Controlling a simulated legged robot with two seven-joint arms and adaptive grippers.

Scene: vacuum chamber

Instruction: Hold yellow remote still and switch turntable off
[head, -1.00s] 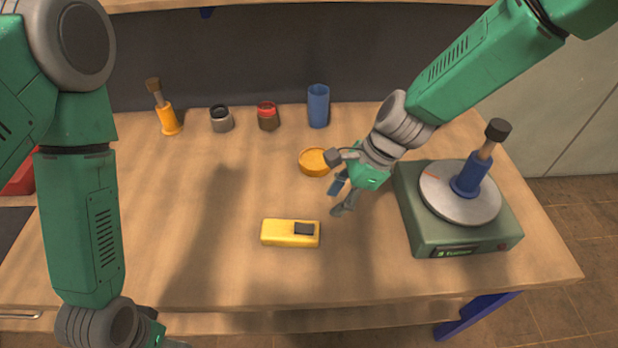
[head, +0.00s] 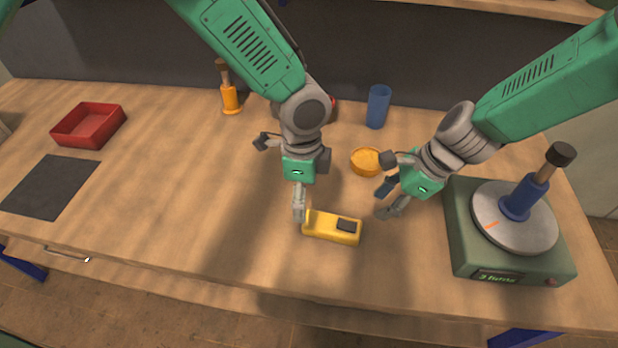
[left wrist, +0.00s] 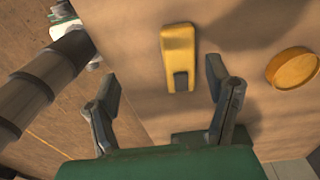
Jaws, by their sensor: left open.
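The yellow remote (head: 322,225), with a dark button at its right end, lies on the bench. My left gripper (head: 298,195) is open just above its left end. In the left wrist view the remote (left wrist: 179,50) lies beyond and between the spread fingers (left wrist: 165,85), apparently not gripped. My right gripper (head: 388,190) is right of the remote, fingers apart and empty. The turntable (head: 467,245) is a green box at the right with a lit green display and a small red button (head: 550,283) at its front right.
An orange dish (head: 366,161) lies between the grippers, near my right one. A red tray (head: 88,125) and dark mat (head: 50,186) are at the left. The bench's left middle is clear.

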